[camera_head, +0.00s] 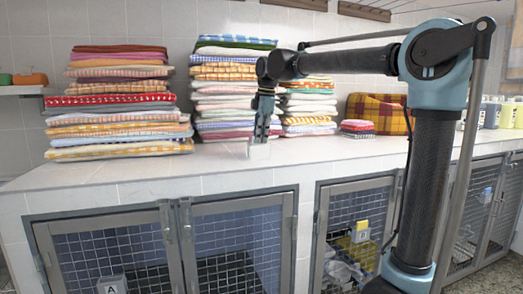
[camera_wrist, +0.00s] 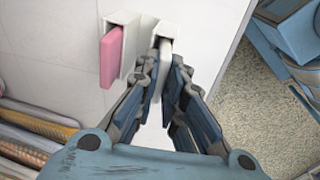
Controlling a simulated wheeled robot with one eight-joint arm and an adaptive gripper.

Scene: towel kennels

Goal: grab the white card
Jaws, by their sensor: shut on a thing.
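The white card (camera_wrist: 165,62) is in the wrist view, between the two fingertips of my gripper (camera_wrist: 164,72). My gripper is shut on it. The card's far end is at a small white holder (camera_wrist: 169,28); I cannot tell how much of it is inside. In the head view my gripper (camera_head: 263,128) points down at the counter, over a small white block (camera_head: 258,151) near the front edge. The card cannot be made out separately there.
A pink card (camera_wrist: 110,62) in a second white holder (camera_wrist: 122,20) is just left of my gripper. Folded towel stacks (camera_head: 115,100) stand along the back of the white counter (camera_head: 120,178). Wire cages (camera_head: 240,240) are below.

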